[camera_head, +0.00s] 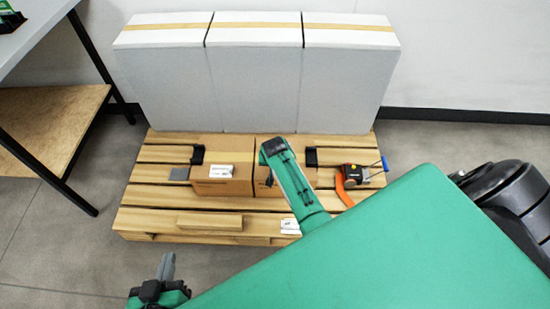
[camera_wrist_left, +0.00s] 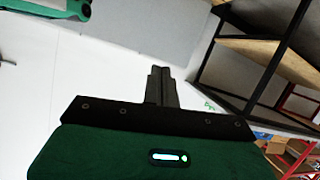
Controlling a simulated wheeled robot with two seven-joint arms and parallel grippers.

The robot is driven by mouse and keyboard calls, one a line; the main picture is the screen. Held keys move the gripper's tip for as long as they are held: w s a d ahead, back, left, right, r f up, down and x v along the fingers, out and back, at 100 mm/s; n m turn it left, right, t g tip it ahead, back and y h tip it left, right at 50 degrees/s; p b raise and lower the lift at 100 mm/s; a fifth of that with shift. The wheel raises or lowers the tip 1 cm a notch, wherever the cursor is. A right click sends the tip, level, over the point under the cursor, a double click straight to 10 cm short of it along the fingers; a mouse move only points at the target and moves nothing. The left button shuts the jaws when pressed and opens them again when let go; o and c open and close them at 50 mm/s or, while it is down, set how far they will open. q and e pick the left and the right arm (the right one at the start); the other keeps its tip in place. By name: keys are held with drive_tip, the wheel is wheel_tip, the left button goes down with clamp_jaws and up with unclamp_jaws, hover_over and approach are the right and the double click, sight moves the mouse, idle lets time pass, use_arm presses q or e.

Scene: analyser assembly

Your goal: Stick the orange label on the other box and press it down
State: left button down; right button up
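Two brown cardboard boxes stand side by side on the wooden pallet. The left box (camera_head: 242,188) has a white label (camera_head: 221,171) on top. The right box (camera_head: 264,189) is partly hidden behind a green arm link of mine. My left gripper (camera_head: 166,266) is low at the left, in front of the pallet and apart from the boxes. Its fingers (camera_wrist_left: 161,84) look together and empty in the left wrist view. My right gripper does not show.
The wooden pallet (camera_head: 150,194) carries three tall white boxes (camera_head: 260,80) at the back. A tool (camera_head: 356,175) with a blue handle lies at the right. A white paper (camera_head: 290,226) shows near the pallet's front. A table (camera_head: 30,32) stands at the left.

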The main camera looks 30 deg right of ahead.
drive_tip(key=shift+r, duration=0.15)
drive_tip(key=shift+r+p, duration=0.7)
drive_tip(key=shift+p, duration=0.2)
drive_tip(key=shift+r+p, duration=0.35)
drive_tip(key=shift+p, duration=0.1)
use_arm(q)
drive_tip(key=a+g+y, duration=0.1)
drive_tip(key=s+a+g, duration=0.1)
drive_tip(key=a, duration=0.1)
drive_tip(key=s+a+f+g+y, duration=0.1)
drive_tip(key=a+g, duration=0.1)
drive_tip(key=shift+f+y, duration=0.1)
drive_tip(key=shift+y, duration=0.2)
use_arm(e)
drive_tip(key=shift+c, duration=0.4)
